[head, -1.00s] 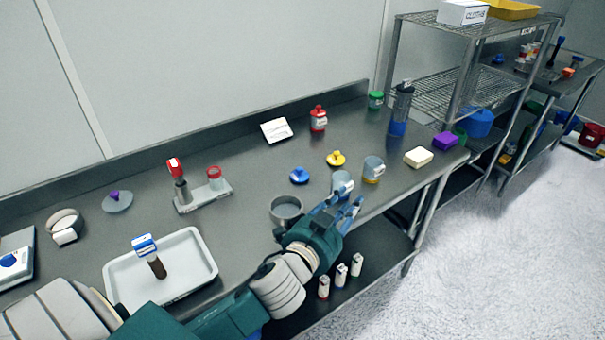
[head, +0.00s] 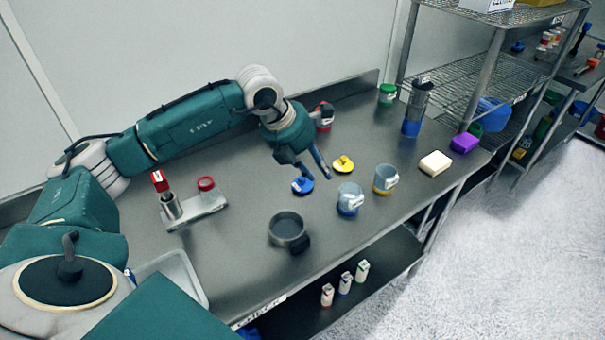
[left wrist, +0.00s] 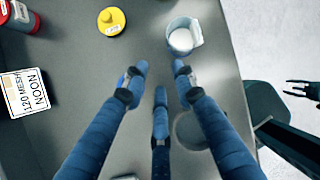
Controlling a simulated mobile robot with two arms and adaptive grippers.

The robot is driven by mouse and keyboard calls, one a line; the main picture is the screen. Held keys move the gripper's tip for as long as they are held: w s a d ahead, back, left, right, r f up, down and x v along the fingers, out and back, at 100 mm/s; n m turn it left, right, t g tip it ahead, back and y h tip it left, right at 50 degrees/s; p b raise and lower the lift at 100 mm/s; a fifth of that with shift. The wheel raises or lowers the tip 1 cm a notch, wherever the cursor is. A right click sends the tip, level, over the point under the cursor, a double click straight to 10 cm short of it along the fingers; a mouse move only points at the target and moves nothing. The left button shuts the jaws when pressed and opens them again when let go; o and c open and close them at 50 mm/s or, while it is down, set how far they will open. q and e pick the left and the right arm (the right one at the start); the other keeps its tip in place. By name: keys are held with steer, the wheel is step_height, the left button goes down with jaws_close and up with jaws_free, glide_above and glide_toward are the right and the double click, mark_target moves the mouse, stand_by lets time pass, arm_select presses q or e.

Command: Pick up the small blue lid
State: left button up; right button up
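The small blue lid (head: 303,186), with a raised knob, lies on the steel table in the head view. It is left of the yellow lid (head: 344,165). My left gripper (head: 318,168) is above the table, just right of the blue lid, with its fingers pointing down toward the front right. In the left wrist view its blue fingers (left wrist: 158,72) are spread with nothing held between them. A dark gripper (left wrist: 302,88), apparently my right one, shows small at the right edge of that view.
Cups with blue (head: 349,198) and yellow (head: 385,180) bases stand to the right. A round grey pan (head: 287,228) is in front.

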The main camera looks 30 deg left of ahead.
arm_select(q)
steer(key=y, duration=0.2)
glide_toward(302, 178)
steer(key=r, duration=0.2)
steer(key=shift+n, duration=0.5)
steer(key=p+x, duration=0.1)
steer(key=x, duration=0.4)
steer(key=shift+f, duration=0.1)
steer(key=p+x, duration=0.2)
steer(key=x, duration=0.1)
steer(key=p+x, duration=0.1)
steer(key=shift+s+f, duration=0.2)
steer(key=shift+f, duration=0.2)
steer(key=shift+w+f, duration=0.15)
steer(key=shift+f, duration=0.25)
steer(key=c, duration=0.5)
arm_select(e)
steer(key=r, duration=0.4)
steer(key=shift+a, duration=0.3)
